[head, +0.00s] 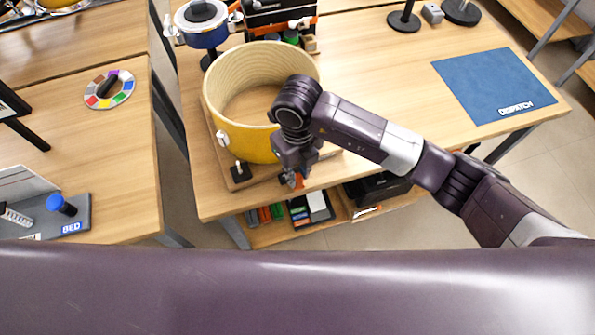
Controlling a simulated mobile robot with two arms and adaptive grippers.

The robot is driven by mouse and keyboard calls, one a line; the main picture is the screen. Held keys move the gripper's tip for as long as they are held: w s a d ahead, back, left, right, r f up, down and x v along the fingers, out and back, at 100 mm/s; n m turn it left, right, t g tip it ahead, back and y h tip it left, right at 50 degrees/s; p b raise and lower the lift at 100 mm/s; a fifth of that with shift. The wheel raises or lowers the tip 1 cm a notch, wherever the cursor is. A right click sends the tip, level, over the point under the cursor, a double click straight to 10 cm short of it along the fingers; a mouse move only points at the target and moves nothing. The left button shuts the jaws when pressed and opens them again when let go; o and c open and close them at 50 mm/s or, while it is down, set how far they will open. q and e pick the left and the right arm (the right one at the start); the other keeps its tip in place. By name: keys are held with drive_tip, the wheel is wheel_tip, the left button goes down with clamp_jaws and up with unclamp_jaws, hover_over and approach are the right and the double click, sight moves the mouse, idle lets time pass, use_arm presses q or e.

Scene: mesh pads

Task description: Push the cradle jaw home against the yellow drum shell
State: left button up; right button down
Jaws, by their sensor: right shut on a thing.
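The yellow drum shell (236,140) stands open end up on a wooden cradle base (262,172) near the front left of the middle table. A small black block with a knob (240,172) is at the base's front left corner. My right gripper (293,181) points down at the front edge of the base, just in front of the shell. It is shut on a small orange piece (299,181), mostly hidden by the fingers; I cannot tell whether this is the cradle jaw or its handle. The gap between jaw and shell is hidden by my right arm. My left gripper is out of view.
A blue mat marked DISPATCH (494,86) lies at the table's right. A small blue drum (201,22) and an orange-black rack (279,14) stand behind the shell. A shelf with boxes (311,207) is below the front edge. The table between shell and mat is clear.

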drive_tip(key=shift+w+a+f+b, duration=0.1)
drive_tip(key=shift+w+a+b, duration=0.15)
drive_tip(key=shift+w+b, duration=0.4)
drive_tip(key=shift+w+a+b, duration=0.2)
drive_tip(key=shift+w+b, duration=0.3)
drive_tip(key=shift+b, duration=0.1)
drive_tip(key=shift+w+a, duration=0.15)
drive_tip(key=shift+w, duration=0.2)
drive_tip(key=c, duration=1.7)
unclamp_jaws()
drive_tip(key=shift+s, duration=0.1)
drive_tip(key=shift+c, duration=0.2)
wheel_tip(320, 180, up, 12)
